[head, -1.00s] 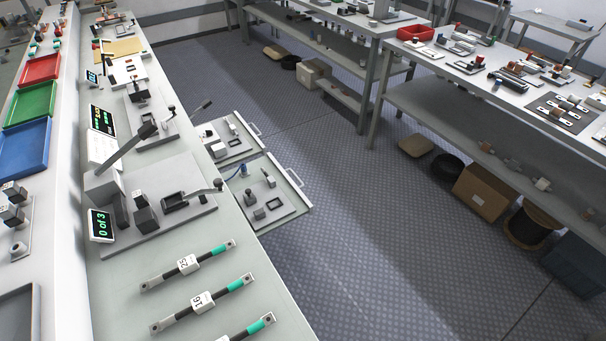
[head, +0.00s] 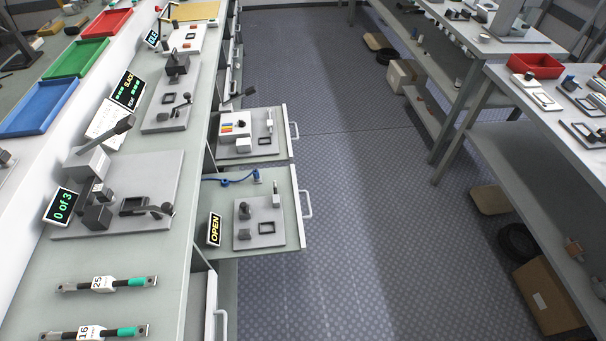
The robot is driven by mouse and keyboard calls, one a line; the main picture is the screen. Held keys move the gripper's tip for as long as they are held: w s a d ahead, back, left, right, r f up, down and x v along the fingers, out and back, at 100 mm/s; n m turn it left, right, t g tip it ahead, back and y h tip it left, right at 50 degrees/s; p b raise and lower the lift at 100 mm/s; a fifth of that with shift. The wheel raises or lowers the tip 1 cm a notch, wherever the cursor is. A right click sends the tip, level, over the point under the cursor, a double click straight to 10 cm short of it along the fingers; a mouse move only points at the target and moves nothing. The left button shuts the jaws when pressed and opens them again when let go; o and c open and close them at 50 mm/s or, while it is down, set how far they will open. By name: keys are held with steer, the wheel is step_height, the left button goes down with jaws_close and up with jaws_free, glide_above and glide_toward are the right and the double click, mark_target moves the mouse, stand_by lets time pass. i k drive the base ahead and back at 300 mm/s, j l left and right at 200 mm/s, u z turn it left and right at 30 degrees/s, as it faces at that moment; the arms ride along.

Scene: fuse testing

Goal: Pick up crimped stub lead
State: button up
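A short curved blue lead (head: 257,177) lies at the back of the nearer open drawer (head: 285,200), its thicker blue end toward the right. It is the only lead-like piece I can make out, and its crimp is too small to see. On the bench at the lower left lie dark bars with green bands and white labels, one marked 25 (head: 103,283) and one marked 16 (head: 91,332). My gripper is not in view.
A grey fixture plate (head: 259,236) and an OPEN sign (head: 214,229) are in the same drawer. A farther drawer (head: 262,152) is also out. The bench carries a lever press (head: 92,165) and a "0 of 3" display (head: 62,206). The aisle floor (head: 345,220) is clear.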

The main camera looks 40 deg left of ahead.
mark_target(275, 197)
steer(key=i, duration=2.4)
steer(key=i+u, duration=0.3)
steer(key=i+l+u, duration=0.35)
steer(key=i, duration=0.15)
steer(key=j+u, duration=0.1)
steer(key=u, duration=3.15)
